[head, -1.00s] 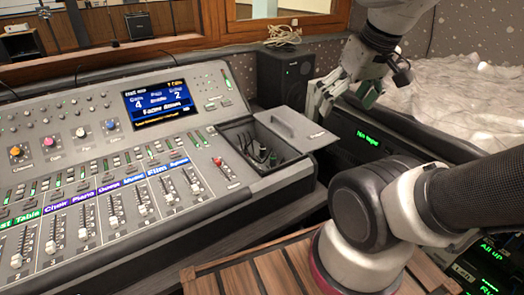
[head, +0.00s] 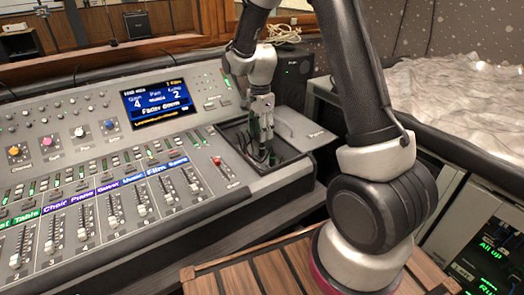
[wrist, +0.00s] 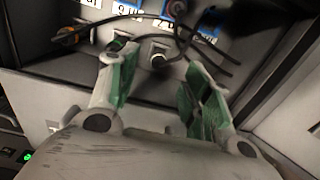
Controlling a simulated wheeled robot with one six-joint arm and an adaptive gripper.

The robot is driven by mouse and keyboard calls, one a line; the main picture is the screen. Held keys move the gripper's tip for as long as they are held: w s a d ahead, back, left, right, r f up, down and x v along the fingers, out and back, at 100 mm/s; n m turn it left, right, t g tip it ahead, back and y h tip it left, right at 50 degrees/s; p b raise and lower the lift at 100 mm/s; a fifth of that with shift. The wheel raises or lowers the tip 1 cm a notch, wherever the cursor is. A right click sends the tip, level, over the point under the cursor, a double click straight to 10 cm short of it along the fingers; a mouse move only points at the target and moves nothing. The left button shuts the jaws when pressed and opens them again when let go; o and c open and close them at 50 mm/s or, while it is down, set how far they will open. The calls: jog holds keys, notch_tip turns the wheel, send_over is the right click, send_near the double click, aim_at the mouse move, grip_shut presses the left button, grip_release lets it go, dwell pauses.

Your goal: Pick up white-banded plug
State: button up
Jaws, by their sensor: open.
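My gripper (head: 262,132) reaches down into the open compartment of the console in the head view. In the wrist view my gripper (wrist: 158,68) is open, its green-lined fingers apart with nothing between the pads. A dark plug (wrist: 158,58) with what looks like a pale band stands just beyond the gap between the fingertips. Another dark plug (wrist: 120,43) with a greenish band is by the left fingertip. Whether any finger touches a plug I cannot tell. In the head view the plugs are mostly hidden by the gripper and the compartment's shade.
Black cables (wrist: 130,12) loop across the compartment near the plugs. An orange-banded plug (wrist: 68,37) lies at the left. The compartment's grey lid (head: 305,130) lies open to the right. Console faders (head: 140,195) and a speaker (head: 292,75) stand close by.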

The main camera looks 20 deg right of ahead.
aim_at(261, 144)
notch_tip(261, 144, down, 8)
jog(key=shift+d+f, duration=0.1)
jog(key=shift+f, duration=0.15)
grip_shut()
dwell(0.3)
